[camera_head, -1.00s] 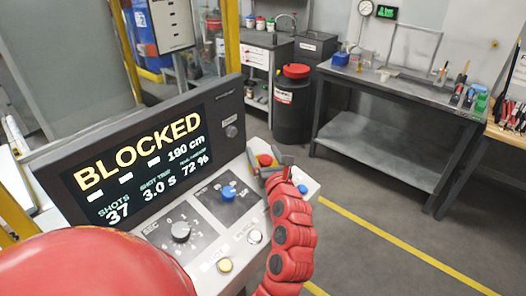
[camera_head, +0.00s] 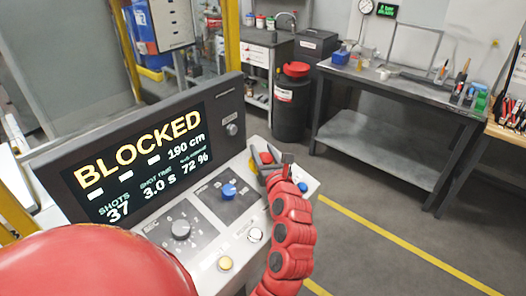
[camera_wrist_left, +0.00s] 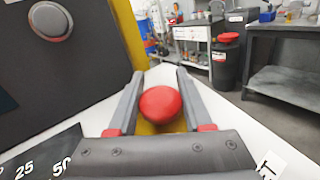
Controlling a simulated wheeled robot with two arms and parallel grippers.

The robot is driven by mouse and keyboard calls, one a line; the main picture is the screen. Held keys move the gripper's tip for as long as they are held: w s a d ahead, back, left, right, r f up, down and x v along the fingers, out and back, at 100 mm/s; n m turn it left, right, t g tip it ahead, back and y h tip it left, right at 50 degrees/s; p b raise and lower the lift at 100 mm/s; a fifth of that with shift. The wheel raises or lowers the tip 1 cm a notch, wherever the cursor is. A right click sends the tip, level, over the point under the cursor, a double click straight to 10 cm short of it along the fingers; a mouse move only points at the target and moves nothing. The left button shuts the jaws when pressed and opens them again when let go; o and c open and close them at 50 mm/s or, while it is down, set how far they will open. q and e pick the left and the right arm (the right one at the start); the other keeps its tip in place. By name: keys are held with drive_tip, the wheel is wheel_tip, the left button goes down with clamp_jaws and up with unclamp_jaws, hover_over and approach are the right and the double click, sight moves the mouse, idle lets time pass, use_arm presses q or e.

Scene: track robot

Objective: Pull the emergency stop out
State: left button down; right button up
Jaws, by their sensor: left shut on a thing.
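The emergency stop is a red mushroom button (camera_head: 266,157) on a yellow base (camera_head: 253,165) at the far right end of the sloped control panel (camera_head: 214,243). It also shows in the left wrist view as a red round head (camera_wrist_left: 160,104), with yellow behind it. My left gripper (camera_head: 270,165) is at the button, with one grey finger on each side of its head. It is shut on the button, which is still on the panel. The screen (camera_head: 135,165) reads BLOCKED. My right gripper is not in view.
The panel also carries a blue knob (camera_head: 228,190), a grey dial (camera_head: 180,229), a yellow button (camera_head: 225,264), a white button (camera_head: 255,234) and another blue button (camera_head: 303,187). The upright screen housing (camera_head: 232,110) stands behind them. Open floor lies to the right.

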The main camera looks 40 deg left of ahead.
use_arm(q)
drive_tip(key=shift+r, duration=0.1)
drive_tip(key=shift+d+r+p, duration=0.15)
drive_tip(key=shift+r+p, duration=0.5)
drive_tip(key=shift+c, duration=1.5)
unclamp_jaws()
drive_tip(key=shift+d+r, duration=0.1)
drive_tip(key=shift+s+d+f, duration=0.15)
drive_tip(key=shift+d+f, duration=0.05)
drive_tip(key=shift+d, duration=0.05)
drive_tip(key=b+v, duration=0.4)
drive_tip(key=v, duration=1.1)
drive_tip(key=shift+s+d, duration=0.65)
